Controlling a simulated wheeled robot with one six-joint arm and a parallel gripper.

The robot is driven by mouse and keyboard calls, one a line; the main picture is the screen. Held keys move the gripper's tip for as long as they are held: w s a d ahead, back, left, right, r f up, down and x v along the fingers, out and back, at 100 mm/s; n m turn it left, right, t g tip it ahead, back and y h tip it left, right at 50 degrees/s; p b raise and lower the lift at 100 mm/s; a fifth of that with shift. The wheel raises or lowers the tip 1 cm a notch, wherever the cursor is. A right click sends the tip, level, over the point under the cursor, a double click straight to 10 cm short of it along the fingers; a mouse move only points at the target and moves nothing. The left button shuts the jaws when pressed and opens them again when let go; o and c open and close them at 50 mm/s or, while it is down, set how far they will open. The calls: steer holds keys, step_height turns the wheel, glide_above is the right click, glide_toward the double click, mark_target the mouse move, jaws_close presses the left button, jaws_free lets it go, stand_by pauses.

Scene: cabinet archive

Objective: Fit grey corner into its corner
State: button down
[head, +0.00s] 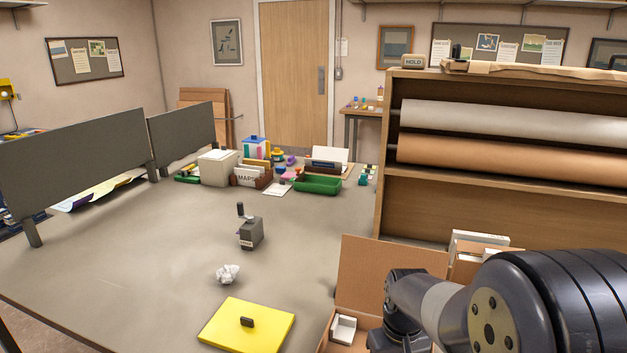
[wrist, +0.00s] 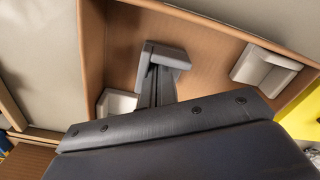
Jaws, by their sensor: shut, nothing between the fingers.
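The grey corner (wrist: 165,56) lies in the cardboard box (wrist: 212,52) in the wrist view, against or close to the box wall. My gripper (wrist: 155,90) is inside the box, shut and empty, its fingertips right by the grey corner. I cannot tell whether they touch it. A pale corner piece (wrist: 116,102) sits left of the fingers, partly hidden by my gripper. Another pale corner (wrist: 262,66) sits at the right. In the head view the box's raised flap (head: 378,268) and one white corner piece (head: 343,328) show; my arm hides the grey corner and fingers.
A yellow panel with a dark handle (head: 246,313) lies on the table left of the box. Crumpled paper (head: 228,273) and a grey device with a lever (head: 250,233) stand farther back. A wooden shelf with paper rolls (head: 500,160) rises behind the box.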

steer(key=shift+s+d, duration=0.5)
steer(key=shift+s, duration=0.35)
steer(key=shift+s+d, duration=0.45)
steer(key=shift+s, duration=0.35)
steer(key=shift+s+d, duration=0.5)
steer(key=shift+s, duration=0.35)
steer(key=shift+w+a, duration=0.3)
steer(key=shift+w, duration=0.15)
steer(key=shift+r, duration=0.15)
step_height(320, 180, up, 8)
steer(key=p, duration=0.7)
step_height(320, 180, up, 11)
steer(key=shift+f, duration=0.2)
steer(key=shift+f, duration=0.15)
